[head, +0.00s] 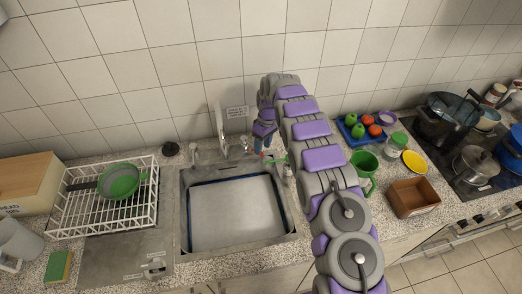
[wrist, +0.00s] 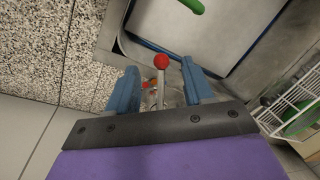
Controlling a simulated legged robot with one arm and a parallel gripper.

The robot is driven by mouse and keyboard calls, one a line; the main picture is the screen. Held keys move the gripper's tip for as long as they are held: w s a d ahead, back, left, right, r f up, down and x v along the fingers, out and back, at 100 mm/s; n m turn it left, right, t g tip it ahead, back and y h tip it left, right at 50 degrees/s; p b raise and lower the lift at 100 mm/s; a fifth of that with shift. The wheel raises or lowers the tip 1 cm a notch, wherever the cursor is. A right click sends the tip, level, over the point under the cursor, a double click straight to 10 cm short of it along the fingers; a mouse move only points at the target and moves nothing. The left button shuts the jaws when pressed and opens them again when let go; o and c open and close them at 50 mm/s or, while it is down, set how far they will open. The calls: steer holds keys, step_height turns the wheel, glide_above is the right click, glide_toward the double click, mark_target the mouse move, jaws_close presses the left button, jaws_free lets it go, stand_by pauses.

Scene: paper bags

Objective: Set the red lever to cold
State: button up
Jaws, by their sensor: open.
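The red lever (wrist: 161,62) shows in the wrist view as a red ball on a thin metal stem. It stands between the two blue fingers of my gripper (wrist: 160,72), with the ball close to the fingertips. The fingers are open, with a gap on each side of the stem. In the head view my gripper (head: 262,138) is at the back edge of the sink, beside the tap (head: 222,138). My arm and gripper largely cover the lever there. A small sign (head: 237,112) is on the wall behind, its text too small to read.
The sink (head: 235,215) is in front of the tap. A dish rack (head: 85,212) with a green pan stands left. A green mug (head: 364,165), a blue tray (head: 350,139) of produce and a brown box (head: 412,197) are right of my arm. The tiled wall is close behind.

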step_height(320, 180, down, 2)
steer(key=shift+s+a+f, duration=0.1)
steer(key=shift+s+f, duration=0.05)
steer(key=shift+a+f, duration=0.15)
steer(key=shift+a, duration=0.25)
steer(key=shift+d, duration=0.3)
steer(key=c, duration=0.6)
steer(key=shift+s, duration=0.1)
jaws_close()
steer(key=shift+a, duration=0.1)
